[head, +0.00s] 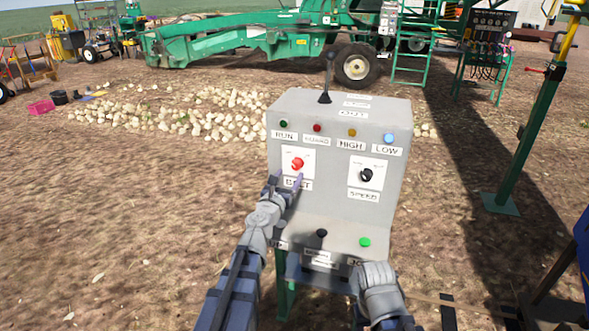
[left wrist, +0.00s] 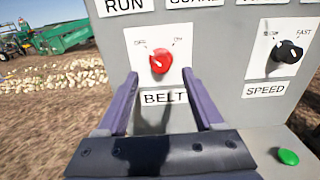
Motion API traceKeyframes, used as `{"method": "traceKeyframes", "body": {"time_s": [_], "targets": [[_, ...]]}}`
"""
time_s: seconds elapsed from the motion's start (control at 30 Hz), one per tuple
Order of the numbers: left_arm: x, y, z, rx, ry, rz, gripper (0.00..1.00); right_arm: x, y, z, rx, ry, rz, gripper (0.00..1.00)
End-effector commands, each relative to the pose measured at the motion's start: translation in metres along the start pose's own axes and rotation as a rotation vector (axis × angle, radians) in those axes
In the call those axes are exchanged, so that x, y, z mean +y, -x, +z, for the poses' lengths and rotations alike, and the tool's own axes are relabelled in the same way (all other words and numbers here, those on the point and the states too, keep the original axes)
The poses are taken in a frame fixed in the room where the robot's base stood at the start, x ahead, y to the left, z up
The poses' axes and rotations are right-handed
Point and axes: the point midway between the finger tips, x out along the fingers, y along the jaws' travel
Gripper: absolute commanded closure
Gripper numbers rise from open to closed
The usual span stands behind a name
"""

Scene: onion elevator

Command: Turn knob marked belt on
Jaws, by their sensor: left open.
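The red belt knob (head: 298,163) sits on a white plate above the BELT label (head: 298,184) on the grey control box (head: 335,201). In the left wrist view the red knob (left wrist: 159,61) has OFF marked at its upper left and ON at its upper right. I cannot tell surely which mark it points to. My left gripper (head: 288,177) is open, just in front of the knob and slightly low. In the left wrist view its fingers (left wrist: 159,76) stand either side of the BELT label, apart from the knob. My right arm shows at lower right, its fingers hidden.
A black speed knob (head: 367,175) is to the right of the belt knob. Four indicator lights line the top, and a black lever (head: 327,80) stands above. A green button (head: 365,242) is on the lower ledge. Green machinery stands behind.

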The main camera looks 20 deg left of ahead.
Motion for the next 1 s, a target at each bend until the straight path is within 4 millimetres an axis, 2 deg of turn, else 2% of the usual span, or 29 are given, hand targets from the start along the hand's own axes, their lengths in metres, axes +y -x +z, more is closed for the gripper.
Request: {"method": "traceKeyframes", "body": {"time_s": [0.03, 0.33, 0.47, 0.67, 1.0], "targets": [[0.000, -0.011, 0.000, 0.000, -0.001, -0.001, 0.31, 0.000, 0.000, 0.000, 0.000, 0.000, 0.000, 0.50], [0.000, -0.055, 0.000, 0.000, -0.002, -0.002, 0.31, 0.000, 0.000, 0.000, 0.000, 0.000, 0.000, 0.50], [-0.001, -0.061, 0.000, 0.000, -0.002, -0.002, 0.31, 0.000, 0.000, 0.000, 0.000, 0.000, 0.000, 0.50], [-0.001, -0.061, 0.000, 0.000, -0.002, -0.002, 0.31, 0.000, 0.000, 0.000, 0.000, 0.000, 0.000, 0.50], [-0.001, -0.060, 0.000, 0.000, -0.002, -0.002, 0.67, 0.000, 0.000, 0.000, 0.000, 0.000, 0.000, 0.50]]}}
